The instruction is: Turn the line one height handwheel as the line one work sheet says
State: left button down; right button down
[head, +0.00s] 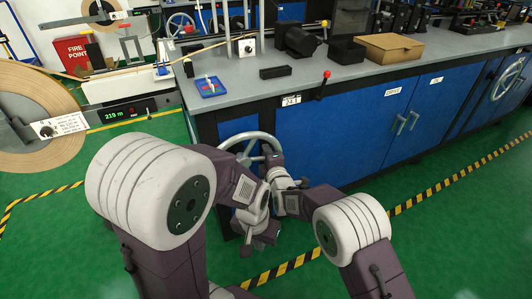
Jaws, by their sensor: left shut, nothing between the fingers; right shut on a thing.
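A silver handwheel (250,137) is on the front of the blue bench, near its left corner. My arms hide its lower part. My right gripper (273,165) is shut at the right side of the wheel and appears to hold its rim; the exact contact is hard to see. My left gripper (256,236) is shut and empty, lower down in front of the wheel. A small white plate marked "24 1" (291,101) is on the bench edge above the wheel. A board with a sheet (12,42) is at the far left; its text is unreadable, and I cannot tell whether it is the work sheet.
A large tape roll (28,105) and a "219 m" display (126,113) are at the left. A red-knobbed lever (324,82) stands at the bench edge. The grey benchtop (235,88) carries a blue tray (211,87) and a cardboard box (390,47). Green floor is open at the right.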

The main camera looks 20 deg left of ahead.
pick_arm(q)
jog(key=shift+r, duration=0.15)
pick_arm(e)
jog(key=shift+r, duration=0.1)
jog(key=c, duration=1.7)
grip_release()
